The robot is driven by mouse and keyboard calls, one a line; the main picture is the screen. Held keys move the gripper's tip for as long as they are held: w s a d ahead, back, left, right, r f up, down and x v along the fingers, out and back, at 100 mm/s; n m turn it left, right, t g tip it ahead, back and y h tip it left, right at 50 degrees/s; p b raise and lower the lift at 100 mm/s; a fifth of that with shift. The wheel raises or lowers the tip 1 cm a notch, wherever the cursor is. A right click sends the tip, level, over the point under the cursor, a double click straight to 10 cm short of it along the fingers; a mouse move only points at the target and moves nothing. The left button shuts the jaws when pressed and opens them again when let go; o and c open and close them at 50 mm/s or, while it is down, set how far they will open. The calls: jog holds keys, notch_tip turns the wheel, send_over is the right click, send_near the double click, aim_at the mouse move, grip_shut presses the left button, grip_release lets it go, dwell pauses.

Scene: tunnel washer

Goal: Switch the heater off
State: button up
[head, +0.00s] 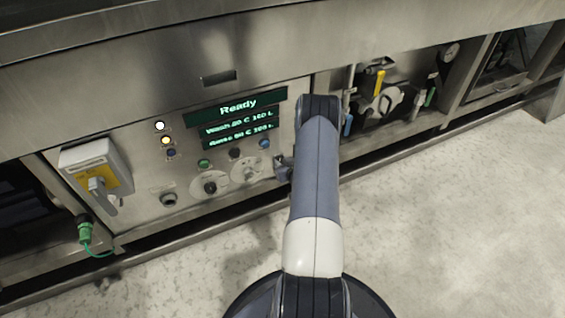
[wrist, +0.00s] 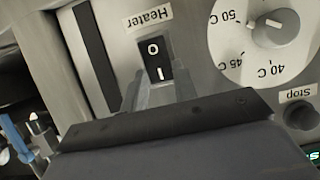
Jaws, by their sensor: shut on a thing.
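The heater switch (wrist: 152,50) is a small black rocker marked O and I, under a "Heater" label (wrist: 147,18) in the wrist view. The O is at the upper end in that view and the I at the lower end. I cannot tell which end is pressed in. My gripper (wrist: 160,90) has its two grey fingertips on either side of the rocker's lower part, shut on it. In the head view my gripper (head: 284,170) is at the right part of the steel control panel (head: 140,130), and the switch is hidden there.
A temperature dial (wrist: 272,30) and a dark Stop button (wrist: 301,115) are close beside the switch. In the head view a display (head: 238,105) reads "Ready". A grey isolator box (head: 92,160) is at the left. Valves and pipes (head: 385,98) fill the bay at the right.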

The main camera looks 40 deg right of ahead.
jog(key=shift+f+t+b, duration=0.3)
jog(key=shift+f+b, duration=0.05)
jog(key=shift+b, duration=0.35)
jog(key=t+b, duration=0.1)
jog(key=b, duration=0.2)
jog(key=t+b, duration=0.1)
jog(key=b, duration=0.2)
jog(key=f+t+b, duration=0.1)
jog(key=t+b, duration=0.1)
jog(key=b, duration=0.2)
jog(key=shift+s+h, duration=0.3)
jog(key=shift+h, duration=0.1)
jog(key=shift+r, duration=0.1)
jog(key=shift+o, duration=0.2)
jog(key=shift+a+r, duration=0.1)
jog(key=shift+c, duration=0.2)
jog(key=o, duration=1)
